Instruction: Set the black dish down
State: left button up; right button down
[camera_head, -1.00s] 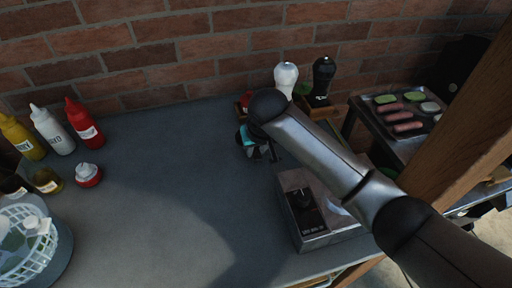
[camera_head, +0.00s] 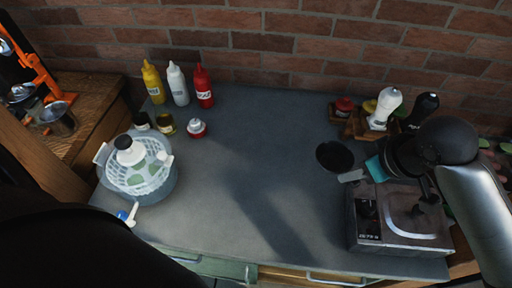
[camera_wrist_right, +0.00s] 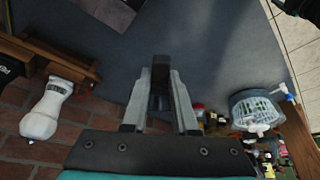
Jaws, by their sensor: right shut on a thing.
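The black dish (camera_head: 334,156) is a dark round shape in the head view, left of the wooden condiment holder. My right gripper (camera_head: 352,177) reaches in from the right, its fingertips at the dish's lower right edge. In the right wrist view the fingers (camera_wrist_right: 160,88) are closed together on a dark thin piece, the dish seen edge-on. I cannot tell whether the dish touches the grey table (camera_head: 240,160) or is just above it. My left gripper is not in view; a dark part of my body fills the lower left of the head view.
A metal box with a dial (camera_head: 398,218) stands just below the right gripper. White (camera_head: 384,108) and black shakers stand behind it. Sauce bottles (camera_head: 178,84) and a salad spinner (camera_head: 138,170) stand at left. The table's middle is clear.

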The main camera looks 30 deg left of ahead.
jog(key=s+r+n+p, duration=0.1)
jog(key=s+r+n, duration=0.1)
jog(key=s+r, duration=0.2)
pick_arm(q)
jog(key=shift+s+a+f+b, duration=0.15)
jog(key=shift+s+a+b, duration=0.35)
jog(key=shift+b, duration=0.6)
pick_arm(e)
send_near(322, 222)
jog(key=shift+g, duration=0.4)
jog(key=x, duration=0.5)
jog(key=shift+w+r, duration=0.1)
jog(key=shift+w, duration=0.3)
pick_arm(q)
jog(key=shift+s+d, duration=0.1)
pick_arm(e)
jog(key=c, duration=0.7)
grip_release()
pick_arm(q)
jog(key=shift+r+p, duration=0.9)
pick_arm(e)
jog(key=v, duration=1.2)
jog(key=shift+d, duration=0.1)
